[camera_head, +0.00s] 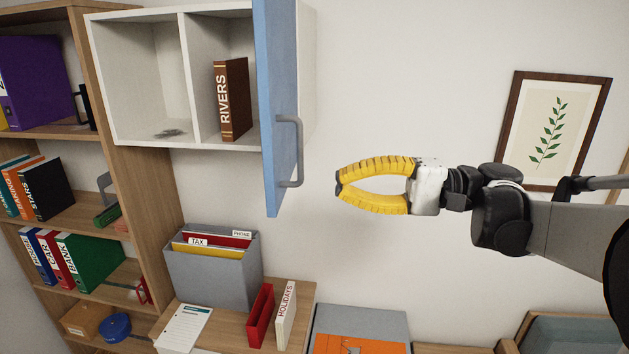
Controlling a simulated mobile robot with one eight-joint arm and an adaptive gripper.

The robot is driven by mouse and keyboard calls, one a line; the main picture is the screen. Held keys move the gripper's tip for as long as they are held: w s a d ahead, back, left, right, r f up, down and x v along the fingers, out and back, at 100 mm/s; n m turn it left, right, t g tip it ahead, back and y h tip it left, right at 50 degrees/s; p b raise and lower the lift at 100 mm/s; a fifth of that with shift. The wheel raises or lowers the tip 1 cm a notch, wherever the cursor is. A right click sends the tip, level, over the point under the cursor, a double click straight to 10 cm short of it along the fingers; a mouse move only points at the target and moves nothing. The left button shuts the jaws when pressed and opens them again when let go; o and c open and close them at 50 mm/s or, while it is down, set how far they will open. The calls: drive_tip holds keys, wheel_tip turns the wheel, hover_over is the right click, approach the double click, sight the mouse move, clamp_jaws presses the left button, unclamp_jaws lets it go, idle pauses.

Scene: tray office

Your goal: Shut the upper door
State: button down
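The upper door (277,75) is a blue panel on the right side of a white wall cabinet (135,16). It stands open, swung out from the cabinet front. A grey bar handle (299,150) is on its right-hand face. My gripper (340,185) has yellow fingers, bowed apart in the middle, with their tips close together at the left. It is to the right of the handle, apart from it in the picture, and nothing shows between the fingers. I cannot tell whether the tips touch.
The cabinet holds a brown RIVERS book (231,99) and a small flat grey item (170,133). Below stand a grey file box (213,275) and a white HOLIDAYS binder (286,315). A wooden bookshelf (140,160) is at left. A framed plant picture (515,110) hangs at right.

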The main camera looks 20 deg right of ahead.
sight(276, 181)
drive_tip(key=p+x, duration=0.1)
drive_tip(key=x, duration=0.8)
drive_tip(key=shift+p, duration=0.4)
drive_tip(key=shift+w+a, duration=0.2)
drive_tip(key=shift+a, duration=0.1)
drive_tip(key=shift+a, duration=0.15)
drive_tip(key=shift+w+a, duration=0.1)
drive_tip(key=shift+a, duration=0.1)
drive_tip(key=w+a+m+t+h+b, duration=0.3)
drive_tip(key=w+a+m+t+h, duration=0.35)
drive_tip(key=w+a, duration=0.95)
drive_tip(key=w+d+m+t+h+b, duration=0.1)
drive_tip(key=w+m+h, duration=0.5)
drive_tip(key=w, duration=1.7)
drive_tip(key=shift+w+d+t+h, duration=0.3)
drive_tip(key=shift+d+t+h, duration=0.2)
drive_tip(key=shift+t+h, duration=1.1)
